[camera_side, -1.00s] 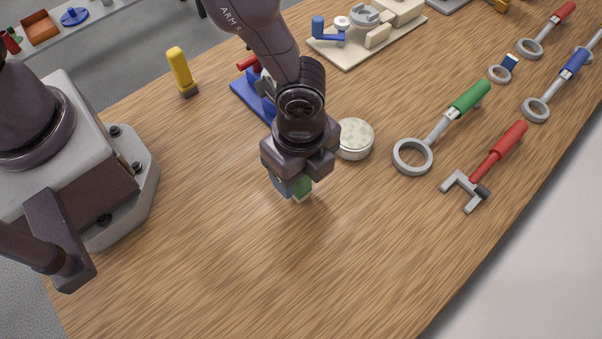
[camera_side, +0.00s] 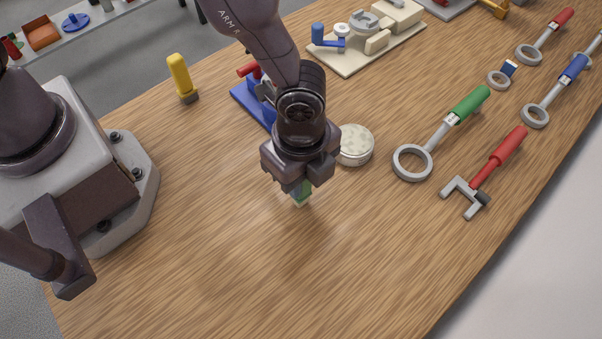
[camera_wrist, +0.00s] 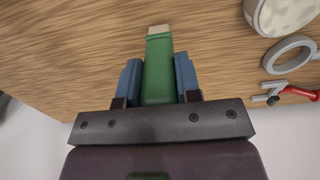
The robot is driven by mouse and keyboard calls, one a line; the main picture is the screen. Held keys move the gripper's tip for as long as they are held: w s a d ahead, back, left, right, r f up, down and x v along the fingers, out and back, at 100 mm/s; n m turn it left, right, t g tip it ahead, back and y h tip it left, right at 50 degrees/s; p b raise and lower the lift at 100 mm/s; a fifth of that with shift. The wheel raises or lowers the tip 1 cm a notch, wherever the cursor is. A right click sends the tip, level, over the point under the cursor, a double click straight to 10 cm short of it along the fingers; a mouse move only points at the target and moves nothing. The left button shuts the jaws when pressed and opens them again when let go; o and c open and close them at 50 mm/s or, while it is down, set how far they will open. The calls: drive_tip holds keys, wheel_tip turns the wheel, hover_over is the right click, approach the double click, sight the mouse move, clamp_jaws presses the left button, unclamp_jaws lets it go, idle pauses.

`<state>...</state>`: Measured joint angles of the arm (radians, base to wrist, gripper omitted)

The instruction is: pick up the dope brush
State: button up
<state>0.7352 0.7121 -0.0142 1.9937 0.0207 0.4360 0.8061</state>
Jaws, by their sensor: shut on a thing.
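The dope brush (camera_wrist: 158,70) has a green body with a pale tip and sits between the two blue fingers of my gripper (camera_wrist: 158,82) in the wrist view. My gripper is shut on it, one finger against each side. The upper part of the brush is hidden by the gripper. I cannot tell whether its tip touches the table.
A round pale tin (camera_side: 355,145) stands close to the right of my gripper. A blue-based valve (camera_side: 252,97) is behind it. A yellow-handled brush (camera_side: 181,78) stands at the back left. Several tools, including a green-handled ring wrench (camera_side: 468,102), lie at the right. The front table is clear.

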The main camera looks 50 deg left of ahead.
drive_tip(key=s+a+r, duration=0.9)
drive_tip(key=s+r, duration=0.1)
drive_tip(key=r, duration=0.2)
drive_tip(key=shift+s+a, duration=0.15)
drive_tip(key=shift+a, duration=0.1)
idle(2.1)
drive_tip(key=w+d+f+t+h, duration=0.1)
drive_tip(key=w+d, duration=0.1)
drive_tip(key=w, duration=0.9)
drive_tip(key=w+d+f+t+h, duration=0.1)
drive_tip(key=w+d+h, duration=0.1)
drive_tip(key=w, duration=1)
drive_tip(key=shift+d+f, duration=0.4)
drive_tip(key=shift+d, duration=0.25)
drive_tip(key=shift+f, duration=2.9)
